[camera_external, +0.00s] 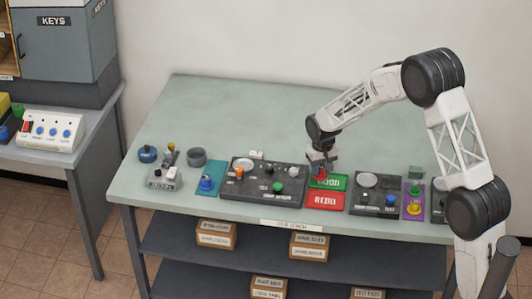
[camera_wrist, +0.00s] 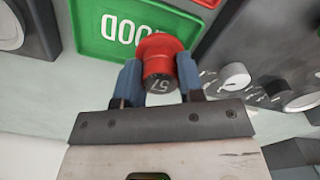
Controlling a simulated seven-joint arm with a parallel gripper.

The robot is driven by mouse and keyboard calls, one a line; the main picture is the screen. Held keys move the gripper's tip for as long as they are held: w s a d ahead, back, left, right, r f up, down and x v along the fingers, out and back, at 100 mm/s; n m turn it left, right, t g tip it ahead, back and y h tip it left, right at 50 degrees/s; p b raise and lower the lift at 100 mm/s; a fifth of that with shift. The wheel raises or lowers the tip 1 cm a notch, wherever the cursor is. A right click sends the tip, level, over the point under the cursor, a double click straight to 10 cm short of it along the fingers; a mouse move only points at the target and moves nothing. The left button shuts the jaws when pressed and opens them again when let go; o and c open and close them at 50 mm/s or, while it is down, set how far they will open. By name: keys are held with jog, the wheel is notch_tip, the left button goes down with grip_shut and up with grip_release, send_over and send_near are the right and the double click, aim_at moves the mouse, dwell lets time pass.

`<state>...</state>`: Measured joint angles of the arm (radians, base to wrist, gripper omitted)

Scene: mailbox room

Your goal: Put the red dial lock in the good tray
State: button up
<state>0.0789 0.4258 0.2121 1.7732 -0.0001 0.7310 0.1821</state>
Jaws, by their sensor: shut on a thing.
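The red dial lock (camera_wrist: 160,62), a small red knob with a dark numbered collar, is between the blue fingers of my gripper (camera_wrist: 160,85) in the wrist view. My gripper (camera_external: 321,168) is shut on it and points down over the green good tray (camera_external: 331,181) in the external view. The good tray (camera_wrist: 90,40) shows behind the lock in the wrist view, its white lettering upside down. The lock overlaps the tray's edge in that view; I cannot tell whether it touches the tray. In the external view the lock is a small red patch under my fingers.
The red REDO tray (camera_external: 326,201) lies just in front of the good tray. Dark panels with knobs stand at left (camera_external: 240,200) and right (camera_external: 375,208). A teal mat (camera_external: 209,190) and a purple mat (camera_external: 413,214) hold small dials. The back of the table (camera_external: 230,110) is clear.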

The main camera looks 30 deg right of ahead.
jog(key=shift+f, duration=1.25)
dwell(0.5)
jog(key=o, duration=1.3)
jog(key=shift+r, duration=0.1)
jog(key=shift+w+r, duration=0.1)
jog(key=shift+r, duration=2.85)
jog(key=shift+r, duration=0.1)
